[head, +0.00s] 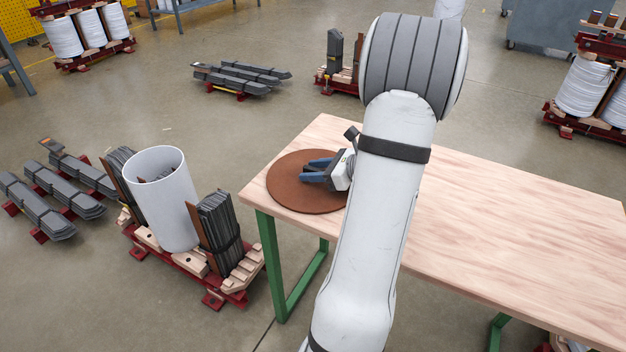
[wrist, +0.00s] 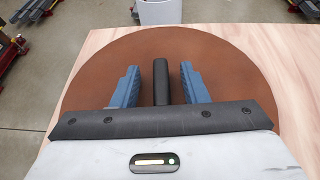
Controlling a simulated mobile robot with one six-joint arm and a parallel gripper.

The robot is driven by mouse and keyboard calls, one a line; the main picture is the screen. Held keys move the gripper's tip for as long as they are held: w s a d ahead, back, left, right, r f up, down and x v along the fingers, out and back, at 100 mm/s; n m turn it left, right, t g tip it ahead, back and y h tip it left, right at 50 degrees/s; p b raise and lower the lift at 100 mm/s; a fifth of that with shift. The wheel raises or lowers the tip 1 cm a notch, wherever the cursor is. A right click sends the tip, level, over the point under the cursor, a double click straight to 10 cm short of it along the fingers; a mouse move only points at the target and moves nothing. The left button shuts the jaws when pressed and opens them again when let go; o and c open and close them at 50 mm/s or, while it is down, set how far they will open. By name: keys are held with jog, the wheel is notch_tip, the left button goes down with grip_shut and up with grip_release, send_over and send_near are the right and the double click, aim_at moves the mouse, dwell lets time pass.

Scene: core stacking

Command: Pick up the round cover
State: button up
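The round cover (head: 297,192) is a flat brown disc lying on the left end of the wooden table. In the wrist view the cover (wrist: 100,75) fills most of the picture, and a black bar-shaped handle (wrist: 161,82) stands out at its middle. My gripper (head: 318,170) is low over the cover. In the wrist view my gripper (wrist: 162,84) has its two blue fingers apart, one on each side of the handle, with a gap on both sides. I cannot tell how far the fingertips are above the disc. My arm hides the cover's right edge in the head view.
The wooden table (head: 500,220) is otherwise bare to the right. Left of it on the floor stands a red base with a white cylinder (head: 163,200) and dark stacked plates (head: 219,232). Bundles of grey bars (head: 240,77) lie farther back.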

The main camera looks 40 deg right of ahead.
grip_shut()
dwell(0.4)
